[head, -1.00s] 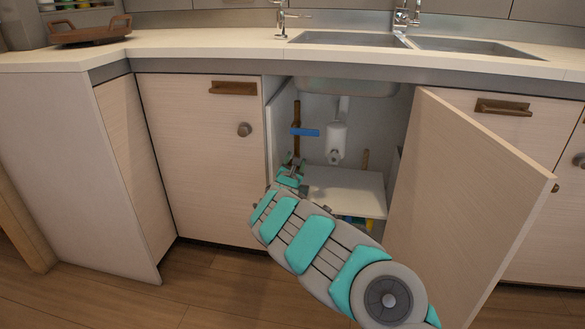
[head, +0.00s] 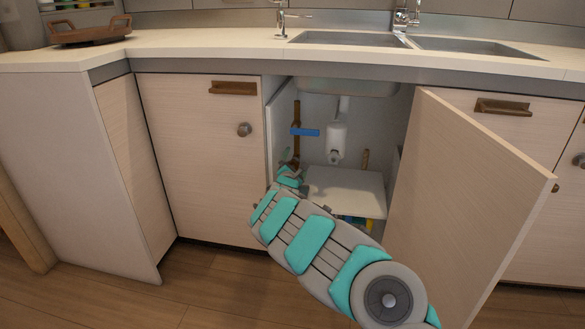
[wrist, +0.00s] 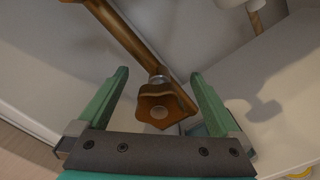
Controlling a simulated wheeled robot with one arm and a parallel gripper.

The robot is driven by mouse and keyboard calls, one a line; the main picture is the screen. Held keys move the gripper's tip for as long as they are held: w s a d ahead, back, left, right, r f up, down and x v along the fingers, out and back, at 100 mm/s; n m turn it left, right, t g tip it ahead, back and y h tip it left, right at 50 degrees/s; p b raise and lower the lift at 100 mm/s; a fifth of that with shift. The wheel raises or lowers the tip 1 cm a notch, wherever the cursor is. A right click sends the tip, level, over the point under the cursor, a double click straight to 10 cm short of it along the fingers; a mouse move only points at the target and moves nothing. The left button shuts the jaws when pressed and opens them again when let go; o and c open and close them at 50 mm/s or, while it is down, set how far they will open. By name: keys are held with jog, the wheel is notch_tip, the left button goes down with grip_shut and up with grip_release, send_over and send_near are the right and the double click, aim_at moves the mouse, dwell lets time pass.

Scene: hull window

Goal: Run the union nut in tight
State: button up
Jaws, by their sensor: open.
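A brown, lobed, knob-like piece (wrist: 160,107), which looks like the union nut, sits at a short metal stem on a brown pipe (wrist: 137,42). The pipe stands upright at the left inside the open sink cabinet in the head view (head: 296,115). My gripper (wrist: 160,75) is open, with one green finger on each side of the lobed piece in the wrist view. Gaps show on both sides, so I see no contact. In the head view my gripper (head: 290,170) is small at the pipe's lower end and hides the piece. How tight the piece sits cannot be told.
A blue bar (head: 305,132) crosses near the pipe above my gripper. A white drain trap (head: 336,142) hangs to the right. A pale shelf (head: 345,188) lies below it. The open cabinet door (head: 465,190) stands at the right, and the left cabinet wall is close.

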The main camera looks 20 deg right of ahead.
aim_at(294, 166)
jog(key=shift+s+a+f+b, duration=0.15)
jog(key=shift+s+a+b, duration=0.2)
jog(key=shift+a+b, duration=0.05)
jog(key=shift+b+v, duration=0.5)
jog(key=shift+v, duration=0.3)
jog(key=shift+s+a, duration=0.15)
jog(key=shift+s, duration=0.15)
jog(key=shift+v, duration=1.9)
